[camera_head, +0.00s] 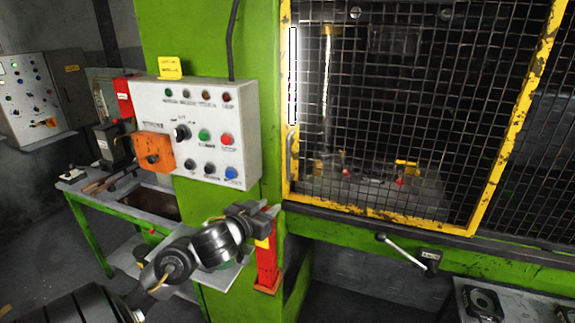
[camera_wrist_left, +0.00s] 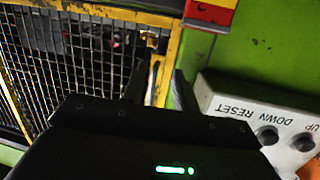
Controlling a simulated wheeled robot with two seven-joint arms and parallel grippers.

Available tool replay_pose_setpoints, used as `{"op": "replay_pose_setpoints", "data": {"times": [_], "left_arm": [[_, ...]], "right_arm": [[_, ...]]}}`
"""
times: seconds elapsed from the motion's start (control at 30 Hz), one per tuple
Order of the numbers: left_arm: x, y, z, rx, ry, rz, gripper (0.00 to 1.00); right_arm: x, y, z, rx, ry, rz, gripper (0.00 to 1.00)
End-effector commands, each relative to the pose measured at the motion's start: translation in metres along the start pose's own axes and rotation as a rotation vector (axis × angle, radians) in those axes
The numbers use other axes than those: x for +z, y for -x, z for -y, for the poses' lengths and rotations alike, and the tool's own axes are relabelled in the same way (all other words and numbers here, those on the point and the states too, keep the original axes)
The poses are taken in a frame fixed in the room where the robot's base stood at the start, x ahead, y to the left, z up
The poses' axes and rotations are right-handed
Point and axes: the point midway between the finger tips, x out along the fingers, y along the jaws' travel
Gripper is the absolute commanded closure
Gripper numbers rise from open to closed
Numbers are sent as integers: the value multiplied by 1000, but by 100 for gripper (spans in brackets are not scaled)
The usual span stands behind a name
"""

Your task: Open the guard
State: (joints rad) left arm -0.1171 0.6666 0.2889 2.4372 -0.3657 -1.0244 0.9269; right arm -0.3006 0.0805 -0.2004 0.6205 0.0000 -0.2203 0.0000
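The guard is a yellow-framed door (camera_head: 385,216) with dark wire mesh, standing shut across the press opening in the head view. Its grey vertical handle (camera_head: 290,155) is on the left side of the frame. My left gripper (camera_head: 268,208) is below and left of the handle, in front of the green press column, apart from the handle. In the left wrist view, the gripper (camera_wrist_left: 157,88) has its two dark fingers spread. The guard's yellow frame (camera_wrist_left: 171,60) and mesh show beyond and between them, with nothing clearly held. My right gripper is not in view.
A white control box (camera_head: 205,120) with buttons juts out above my left arm. A red bracket (camera_head: 267,262) stands on the green column just below the gripper. A lever (camera_head: 402,250) sticks out under the guard. A green bench (camera_head: 90,215) stands at left.

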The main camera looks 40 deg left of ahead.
Motion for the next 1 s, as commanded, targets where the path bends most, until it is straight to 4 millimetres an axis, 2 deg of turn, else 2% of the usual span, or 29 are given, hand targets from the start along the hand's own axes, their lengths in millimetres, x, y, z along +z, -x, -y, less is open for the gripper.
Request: {"op": "replay_pose_setpoints", "data": {"times": [0.03,0.1,0.23,0.43,0.57,1.0], "left_arm": [[-31,2,4,10,2,-64,71],[-61,6,7,26,16,-130,71],[-90,12,8,47,33,-193,71],[-95,10,8,52,40,-203,71],[-97,-3,8,51,43,-203,71],[-112,-77,4,51,42,-200,71]], "right_arm": [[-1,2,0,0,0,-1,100],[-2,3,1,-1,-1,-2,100],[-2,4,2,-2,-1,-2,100],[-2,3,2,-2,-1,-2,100],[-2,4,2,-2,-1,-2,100],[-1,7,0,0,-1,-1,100]]}}
